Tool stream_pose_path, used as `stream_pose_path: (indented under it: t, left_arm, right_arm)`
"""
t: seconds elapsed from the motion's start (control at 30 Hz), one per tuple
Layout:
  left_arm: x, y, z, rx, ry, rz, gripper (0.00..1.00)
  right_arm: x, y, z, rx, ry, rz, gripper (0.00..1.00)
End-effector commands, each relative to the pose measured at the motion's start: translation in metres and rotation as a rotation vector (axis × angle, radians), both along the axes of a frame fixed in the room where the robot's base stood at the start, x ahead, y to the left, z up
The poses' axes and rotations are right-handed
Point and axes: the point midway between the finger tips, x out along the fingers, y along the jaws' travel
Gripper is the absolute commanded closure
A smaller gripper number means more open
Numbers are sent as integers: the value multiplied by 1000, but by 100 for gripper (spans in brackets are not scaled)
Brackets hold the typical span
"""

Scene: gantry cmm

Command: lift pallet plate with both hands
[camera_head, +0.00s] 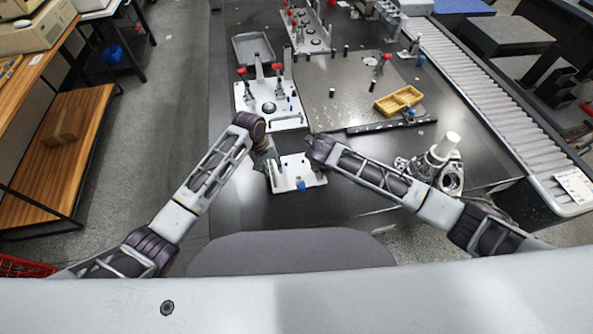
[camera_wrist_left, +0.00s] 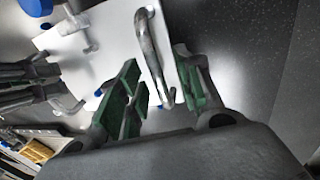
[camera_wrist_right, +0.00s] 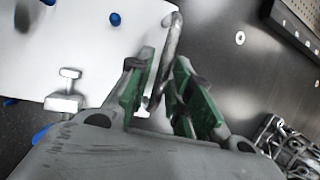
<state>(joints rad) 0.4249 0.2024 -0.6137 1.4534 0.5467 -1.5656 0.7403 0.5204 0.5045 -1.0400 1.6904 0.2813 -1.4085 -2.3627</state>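The white pallet plate (camera_head: 298,178) lies on the dark table between my two arms, with a metal handle on each side and blue knobs. It fills part of the left wrist view (camera_wrist_left: 118,30) and right wrist view (camera_wrist_right: 75,35). My left gripper (camera_head: 273,163) has its green-padded fingers (camera_wrist_left: 158,90) apart on either side of one curved handle (camera_wrist_left: 152,45). My right gripper (camera_wrist_right: 166,98) has its fingers apart around the opposite handle (camera_wrist_right: 172,45). I see gaps beside both handles. In the head view the right fingers are mostly hidden by the wrist.
A larger white fixture plate (camera_head: 270,120) with red-knobbed clamps stands just behind. A grey plate (camera_head: 340,85) holds a yellow tray (camera_head: 398,100). A metal fixture with a white cylinder (camera_head: 445,146) stands at right, near the roller conveyor (camera_head: 480,85).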

Motion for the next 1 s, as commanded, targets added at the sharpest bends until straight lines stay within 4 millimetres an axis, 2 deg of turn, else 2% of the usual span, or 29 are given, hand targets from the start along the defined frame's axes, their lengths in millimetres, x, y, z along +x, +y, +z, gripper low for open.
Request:
stream_pose_path:
  t: [0.4,0.43,0.6,0.7,1.0]
  left_arm:
    - [0,-1,-5,0,-1,0,65]
    - [0,-1,-4,0,-1,0,66]
    - [0,-1,-4,0,-1,0,88]
    - [0,-1,-4,0,0,0,100]
    - [0,-1,-4,0,-1,-1,100]
  right_arm:
    - [2,0,-4,1,0,0,78]
    - [2,0,-4,1,0,0,80]
    - [2,0,-4,1,0,0,100]
    - [2,0,-4,1,0,0,100]
    - [2,0,-4,0,0,1,100]
